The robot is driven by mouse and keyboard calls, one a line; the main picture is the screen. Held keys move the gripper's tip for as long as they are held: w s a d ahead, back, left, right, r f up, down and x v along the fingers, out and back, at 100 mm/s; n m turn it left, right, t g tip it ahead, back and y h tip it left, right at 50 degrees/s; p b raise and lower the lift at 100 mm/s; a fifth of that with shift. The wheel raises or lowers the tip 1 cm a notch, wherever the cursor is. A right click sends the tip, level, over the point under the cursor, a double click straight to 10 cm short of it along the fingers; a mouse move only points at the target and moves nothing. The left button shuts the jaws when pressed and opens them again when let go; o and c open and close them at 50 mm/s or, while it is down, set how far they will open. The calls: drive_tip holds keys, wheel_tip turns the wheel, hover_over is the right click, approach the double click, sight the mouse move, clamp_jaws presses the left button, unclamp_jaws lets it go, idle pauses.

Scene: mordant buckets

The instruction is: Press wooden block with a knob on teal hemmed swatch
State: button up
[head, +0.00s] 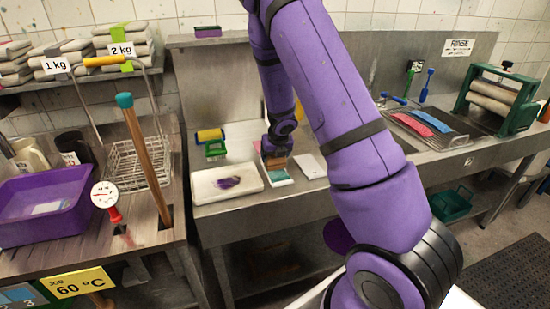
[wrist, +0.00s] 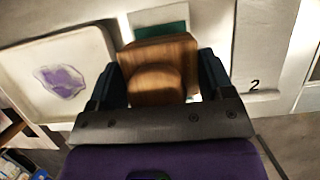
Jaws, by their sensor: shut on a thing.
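The wooden block with a knob (head: 275,162) is in my gripper, which points down over the steel bench. In the wrist view the block (wrist: 160,52) sits between the two dark fingers (wrist: 155,88), with its round knob toward the camera. The teal swatch (head: 278,175) lies on a white board just below the block in the head view. A green-teal patch (wrist: 162,30), apparently the same swatch, shows past the block's far edge in the wrist view. The block hides much of the swatch. I cannot tell whether they touch.
A white tray with a purple stain (head: 226,184) stands close on the left. A pale board (head: 311,166) lies close on the right. A green box with a yellow roller (head: 213,142) stands behind the tray. A ribbed rack (head: 424,127) and a wringer (head: 500,98) are farther right.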

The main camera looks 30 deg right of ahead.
drive_tip(key=shift+r, duration=3.25)
